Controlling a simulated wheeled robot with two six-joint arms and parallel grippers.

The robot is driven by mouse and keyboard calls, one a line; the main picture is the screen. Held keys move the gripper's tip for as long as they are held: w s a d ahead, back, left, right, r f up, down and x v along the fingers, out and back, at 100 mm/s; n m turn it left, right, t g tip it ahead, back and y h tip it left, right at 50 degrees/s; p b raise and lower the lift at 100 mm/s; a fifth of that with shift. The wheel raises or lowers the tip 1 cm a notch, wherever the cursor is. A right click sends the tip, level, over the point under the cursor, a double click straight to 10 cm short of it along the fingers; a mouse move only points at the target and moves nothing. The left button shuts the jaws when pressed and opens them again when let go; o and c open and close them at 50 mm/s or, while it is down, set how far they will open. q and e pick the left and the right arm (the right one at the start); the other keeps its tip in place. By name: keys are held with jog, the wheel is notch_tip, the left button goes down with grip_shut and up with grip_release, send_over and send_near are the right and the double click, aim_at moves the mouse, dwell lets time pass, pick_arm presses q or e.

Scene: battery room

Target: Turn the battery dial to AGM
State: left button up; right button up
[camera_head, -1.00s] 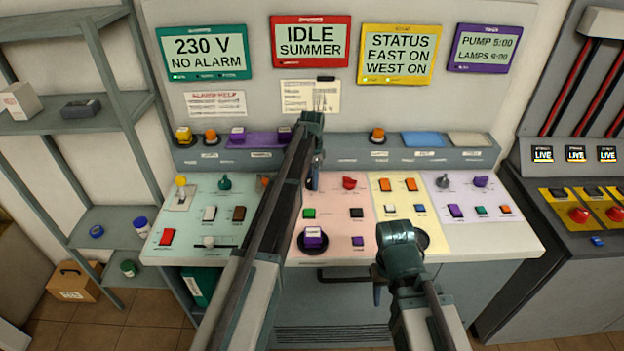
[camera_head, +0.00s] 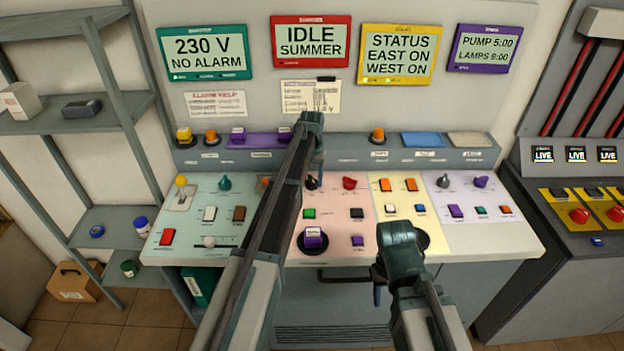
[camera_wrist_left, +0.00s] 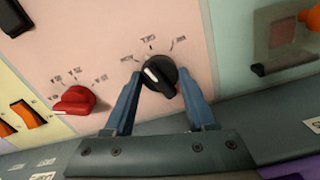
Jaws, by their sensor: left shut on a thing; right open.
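The black dial (camera_head: 312,182) sits on the pink panel of the console. In the left wrist view this dial (camera_wrist_left: 158,76) has a white mark slanting up and left, roughly toward the leftmost of three blurred labels around it. My left gripper (camera_head: 318,178) reaches over the console to the dial. In the left wrist view its two blue fingers (camera_wrist_left: 164,84) flank the dial, shut on it. My right gripper (camera_head: 378,296) hangs in front of the console's lower right part, open and away from the controls.
A red knob (camera_head: 349,183) is right of the dial. A green button (camera_head: 309,213) and a purple button (camera_head: 313,237) lie below it. My left arm covers part of the left panels. A red-framed screen (camera_head: 310,42) reads IDLE SUMMER.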

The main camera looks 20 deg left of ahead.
aim_at(312, 178)
pick_arm(q)
jog(key=n, duration=0.4)
jog(key=shift+n, duration=0.4)
dwell(0.4)
jog(key=o, duration=1.4)
jog(key=shift+c, duration=0.2)
jog(key=shift+r, duration=0.1)
notch_tip(312, 178, up, 14)
jog(key=p, duration=1.4)
jog(key=shift+f, duration=0.2)
